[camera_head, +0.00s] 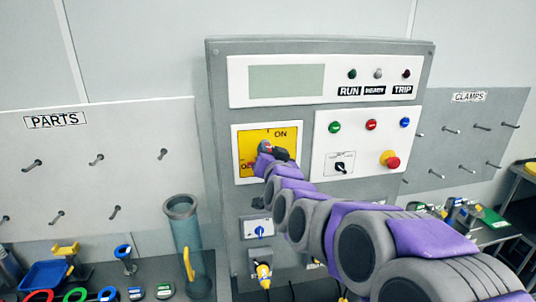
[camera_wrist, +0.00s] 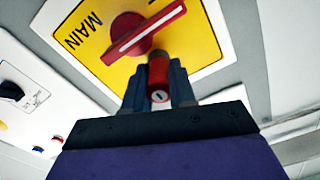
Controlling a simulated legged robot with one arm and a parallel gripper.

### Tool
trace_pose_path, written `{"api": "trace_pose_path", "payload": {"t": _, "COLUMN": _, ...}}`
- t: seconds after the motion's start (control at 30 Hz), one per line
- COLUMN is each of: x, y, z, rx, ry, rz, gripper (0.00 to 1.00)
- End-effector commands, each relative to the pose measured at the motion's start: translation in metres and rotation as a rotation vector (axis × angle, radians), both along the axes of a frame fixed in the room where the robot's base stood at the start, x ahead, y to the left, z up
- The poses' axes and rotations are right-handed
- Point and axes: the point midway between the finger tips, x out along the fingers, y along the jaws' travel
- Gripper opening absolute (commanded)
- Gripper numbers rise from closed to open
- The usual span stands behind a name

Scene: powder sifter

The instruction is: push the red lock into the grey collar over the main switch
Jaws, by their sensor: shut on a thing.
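The red lock (camera_wrist: 159,78) is a small red cylinder with a keyhole in its near end. My gripper (camera_wrist: 158,88) is shut on it, with a dark finger on each side. The lock's far end is close to the red main switch (camera_wrist: 143,32), on a yellow plate (camera_wrist: 92,42) lettered MAIN. I cannot tell whether the lock touches anything there. In the head view my gripper (camera_head: 272,152) is at the yellow plate (camera_head: 247,150) and hides most of the switch.
The grey cabinet (camera_head: 222,110) has a screen (camera_head: 286,79), coloured buttons and a red emergency knob (camera_head: 392,162) to the right of the yellow plate. A clear tube (camera_head: 186,240) stands at lower left. Pegboards flank the cabinet. The space above the plate is free.

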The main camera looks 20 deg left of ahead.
Motion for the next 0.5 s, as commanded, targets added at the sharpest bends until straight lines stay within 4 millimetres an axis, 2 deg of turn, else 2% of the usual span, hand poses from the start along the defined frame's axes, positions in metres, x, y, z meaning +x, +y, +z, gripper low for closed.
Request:
{"api": "trace_pose_path", "payload": {"t": 0.2, "x": 0.0024, "y": 0.0018, "z": 0.0005, "rx": 0.001, "ry": -0.001, "rz": 0.001, "gripper": 0.0}}
{"api": "trace_pose_path", "payload": {"t": 0.23, "x": 0.0022, "y": 0.0016, "z": 0.0006, "rx": 0.001, "ry": -0.001, "rz": 0.001, "gripper": 0.28}}
{"api": "trace_pose_path", "payload": {"t": 0.5, "x": 0.0023, "y": 0.0015, "z": 0.0003, "rx": 0.0, "ry": -0.001, "rz": 0.0, "gripper": 0.54}}
